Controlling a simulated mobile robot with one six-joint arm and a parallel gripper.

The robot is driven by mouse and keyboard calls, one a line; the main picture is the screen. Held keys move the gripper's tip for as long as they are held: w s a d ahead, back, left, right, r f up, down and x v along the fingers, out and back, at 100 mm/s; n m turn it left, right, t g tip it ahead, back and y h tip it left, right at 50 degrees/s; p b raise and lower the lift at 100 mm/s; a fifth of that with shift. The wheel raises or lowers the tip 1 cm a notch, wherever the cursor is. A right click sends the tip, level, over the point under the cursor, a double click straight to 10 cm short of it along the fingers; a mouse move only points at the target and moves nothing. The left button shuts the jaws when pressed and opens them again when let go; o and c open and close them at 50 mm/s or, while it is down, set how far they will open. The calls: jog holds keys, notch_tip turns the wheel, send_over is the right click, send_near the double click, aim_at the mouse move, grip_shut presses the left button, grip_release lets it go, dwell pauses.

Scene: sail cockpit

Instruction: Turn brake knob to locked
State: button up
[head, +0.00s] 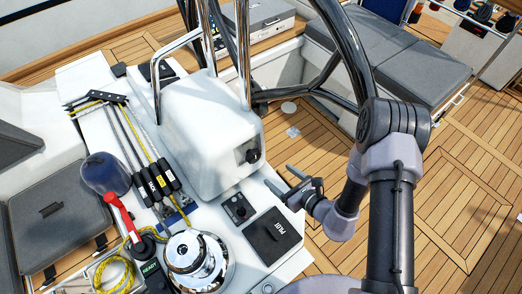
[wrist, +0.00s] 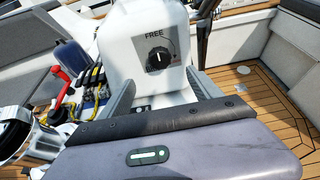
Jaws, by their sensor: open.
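The brake knob (head: 253,156) is a round black knob on a dark plate on the side of the white steering pedestal. It also shows in the wrist view (wrist: 158,56), with the word FREE above it and a small light mark that seems to point up toward that word. Any other label on the plate is too small to read. My gripper (head: 278,176) is open and empty, a short way from the pedestal, to the right of and lower than the knob in the head view. In the wrist view its two grey fingers (wrist: 160,80) stand apart, below and either side of the knob, not touching it.
The steering wheel's dark rim (head: 345,45) rises close to my arm. A chrome winch (head: 195,258), a red-handled lever (head: 120,214) and a black PILOT panel (head: 271,236) sit on the console beside the pedestal. Teak floor (head: 440,200) lies open at right.

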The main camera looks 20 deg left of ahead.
aim_at(256, 157)
jog(key=b+x, duration=0.1)
jog(key=x, duration=1.4)
jog(key=shift+r, duration=0.15)
jog(key=shift+s, duration=0.1)
jog(key=c, duration=1.3)
jog(key=shift+c, duration=0.2)
